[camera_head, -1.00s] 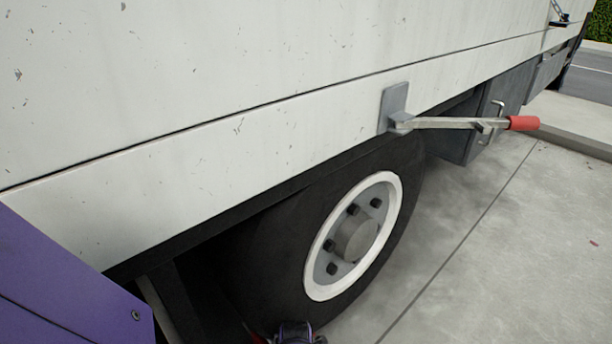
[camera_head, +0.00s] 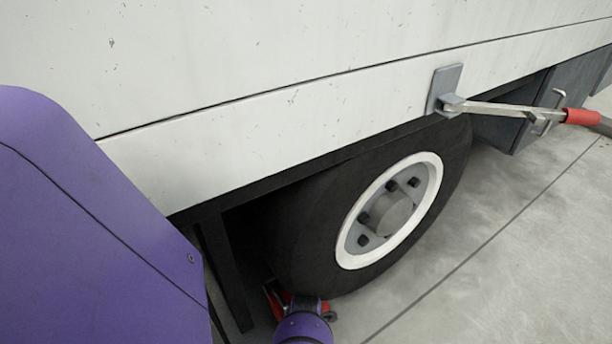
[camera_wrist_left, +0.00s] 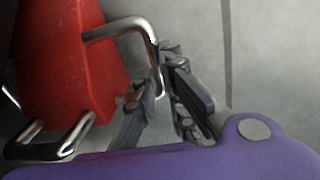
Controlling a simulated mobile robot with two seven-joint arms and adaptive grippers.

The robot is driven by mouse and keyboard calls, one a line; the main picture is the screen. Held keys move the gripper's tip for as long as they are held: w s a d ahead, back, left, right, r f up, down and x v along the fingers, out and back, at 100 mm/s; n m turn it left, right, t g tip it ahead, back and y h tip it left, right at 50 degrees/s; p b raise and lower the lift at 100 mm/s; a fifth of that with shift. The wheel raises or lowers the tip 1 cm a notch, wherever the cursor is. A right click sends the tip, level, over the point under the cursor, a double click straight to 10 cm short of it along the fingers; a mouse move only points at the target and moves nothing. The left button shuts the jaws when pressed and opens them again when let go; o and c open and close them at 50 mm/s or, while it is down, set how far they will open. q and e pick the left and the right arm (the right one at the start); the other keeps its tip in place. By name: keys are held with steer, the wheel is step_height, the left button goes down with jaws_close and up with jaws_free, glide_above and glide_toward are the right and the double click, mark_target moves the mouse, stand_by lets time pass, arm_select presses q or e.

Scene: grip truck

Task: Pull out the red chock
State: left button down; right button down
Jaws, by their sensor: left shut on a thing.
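The red chock (camera_head: 274,301) sits on the ground against the bottom of the black tyre (camera_head: 300,245) in the head view, mostly hidden by my left wrist. In the left wrist view the chock (camera_wrist_left: 65,65) shows as a red block at the left with a bent metal handle (camera_wrist_left: 122,27) and a second metal bar (camera_wrist_left: 58,140) lower down. My left gripper (camera_wrist_left: 164,85) is shut on the upper handle, its dark fingers on either side of the handle's end. The exact contact is partly hidden. My right gripper is in neither view.
The white truck side (camera_head: 270,140) runs above the wheel, with a dark frame post (camera_head: 226,270) left of the chock. A metal lever with a red grip (camera_head: 582,117) sticks out at the right. Bare concrete (camera_head: 480,270) lies right of the wheel.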

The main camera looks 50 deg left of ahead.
arm_select(q)
steer(key=c, duration=1.8)
jaws_free()
steer(key=shift+o, duration=0.2)
step_height(320, 180, up, 12)
steer(key=shift+d, duration=0.4)
steer(key=shift+s, duration=0.1)
